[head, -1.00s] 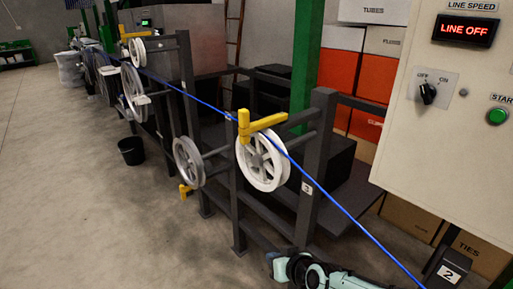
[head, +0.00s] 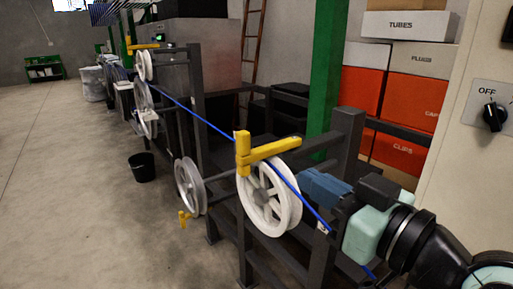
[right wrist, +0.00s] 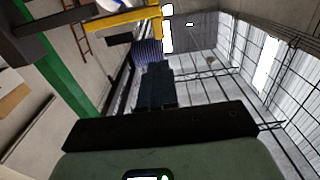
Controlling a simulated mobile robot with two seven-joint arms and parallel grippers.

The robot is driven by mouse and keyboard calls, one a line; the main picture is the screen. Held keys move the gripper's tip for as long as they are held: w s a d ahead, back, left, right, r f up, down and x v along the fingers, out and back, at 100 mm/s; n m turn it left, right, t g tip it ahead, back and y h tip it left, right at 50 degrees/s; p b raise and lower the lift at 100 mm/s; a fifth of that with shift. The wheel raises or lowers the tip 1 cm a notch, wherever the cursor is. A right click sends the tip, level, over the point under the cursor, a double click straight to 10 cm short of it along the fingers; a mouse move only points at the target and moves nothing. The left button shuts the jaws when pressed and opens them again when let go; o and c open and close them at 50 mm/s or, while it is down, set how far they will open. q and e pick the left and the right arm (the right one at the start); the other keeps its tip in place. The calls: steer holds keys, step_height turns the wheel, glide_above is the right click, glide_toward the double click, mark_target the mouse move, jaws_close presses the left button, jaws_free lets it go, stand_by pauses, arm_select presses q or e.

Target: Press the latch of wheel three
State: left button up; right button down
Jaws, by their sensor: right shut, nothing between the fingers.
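The nearest white spoked wheel (head: 284,215) is on the dark frame, whose post beside it carries a small white tag too blurred to read. Its yellow latch (head: 272,153) is an upright block with a bar reaching right over the wheel's top. The blue cable (head: 215,120) runs from the upper left past the latch and down across the wheel to the lower right. My right gripper (head: 308,181) is shut and empty, just right of the wheel and below the bar's right end, apart from the latch. In the right wrist view the yellow latch (right wrist: 112,22) shows beyond the shut fingers.
A dark frame post (head: 346,150) stands close behind my right gripper. A smaller wheel (head: 190,187) with a low yellow latch (head: 184,218) is to the left. A black bucket (head: 142,167) stands on open floor. The control panel (head: 470,150) is at the right.

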mark_target(247, 142)
steer(key=shift+w, duration=0.15)
steer(key=p+x, duration=0.4)
steer(key=x, duration=1)
steer(key=shift+f, duration=0.1)
steer(key=shift+d, duration=0.1)
